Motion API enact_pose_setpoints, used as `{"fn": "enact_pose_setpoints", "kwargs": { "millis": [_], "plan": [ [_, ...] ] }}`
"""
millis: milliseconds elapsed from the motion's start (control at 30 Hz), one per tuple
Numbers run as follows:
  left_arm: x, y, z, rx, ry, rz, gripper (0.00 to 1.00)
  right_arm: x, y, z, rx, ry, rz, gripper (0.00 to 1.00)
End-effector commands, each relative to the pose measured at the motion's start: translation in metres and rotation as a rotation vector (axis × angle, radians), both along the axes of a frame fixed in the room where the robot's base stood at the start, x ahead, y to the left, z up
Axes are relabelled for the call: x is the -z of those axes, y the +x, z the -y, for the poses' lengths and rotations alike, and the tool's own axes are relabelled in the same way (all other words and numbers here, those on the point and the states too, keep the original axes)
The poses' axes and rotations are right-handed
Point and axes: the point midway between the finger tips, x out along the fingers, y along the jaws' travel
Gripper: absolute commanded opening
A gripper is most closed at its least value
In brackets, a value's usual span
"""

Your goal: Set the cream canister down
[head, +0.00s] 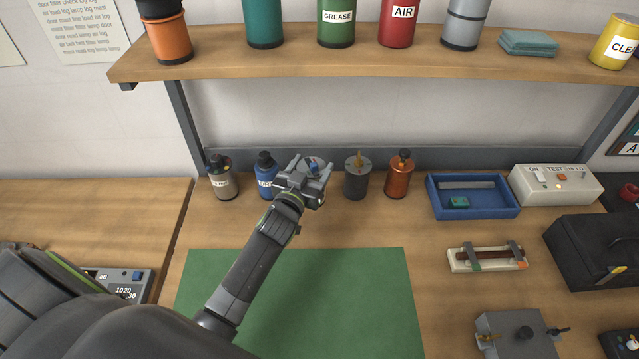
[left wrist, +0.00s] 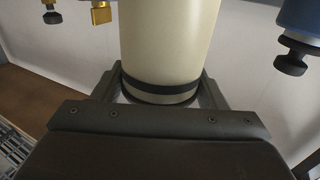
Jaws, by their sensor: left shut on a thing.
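The cream canister (left wrist: 168,45) shows in the left wrist view as a smooth cream cylinder with a black band, in a picture that appears upside down. My left gripper (head: 313,167) is shut on it, with one finger on each side near the band. In the head view the gripper hides most of the canister, and only a greyish top with a blue part shows between the fingers. It is in the row at the back of the bench, between the blue and dark grey canisters. I cannot tell whether its base touches the bench. My right gripper is not in view.
A blue canister (head: 265,177) is close on the left, with a grey-beige one (head: 223,180) beyond. A dark grey canister (head: 356,180) and an orange one (head: 398,180) stand to the right. A shelf (head: 285,66) overhangs behind. The green mat (head: 345,300) is clear beside my arm.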

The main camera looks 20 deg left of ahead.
Motion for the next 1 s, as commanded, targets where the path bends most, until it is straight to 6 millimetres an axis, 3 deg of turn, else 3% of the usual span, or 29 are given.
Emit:
{"fn": "enact_pose_setpoints", "kwargs": {
  "millis": [33, 267, 433, 933, 967, 1000],
  "plan": [
    [0.010, 0.000, 0.000, 0.001, 0.000, 0.002, 0.17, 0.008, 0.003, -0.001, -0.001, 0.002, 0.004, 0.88],
    [0.028, 0.000, 0.000, 0.001, 0.000, 0.002, 0.17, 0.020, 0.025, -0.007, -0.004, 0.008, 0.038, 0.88],
    [0.048, 0.001, 0.001, 0.001, 0.001, 0.003, 0.17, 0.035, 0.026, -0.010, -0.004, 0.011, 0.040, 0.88],
    [0.055, 0.001, 0.001, 0.001, -0.001, 0.004, 0.17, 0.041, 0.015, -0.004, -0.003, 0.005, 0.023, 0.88],
    [0.055, 0.000, 0.000, 0.000, -0.001, 0.001, 0.67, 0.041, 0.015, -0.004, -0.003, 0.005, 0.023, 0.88],
    [0.054, 0.000, 0.000, 0.000, -0.001, 0.001, 0.73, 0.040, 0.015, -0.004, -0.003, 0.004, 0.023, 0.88]
  ]
}}
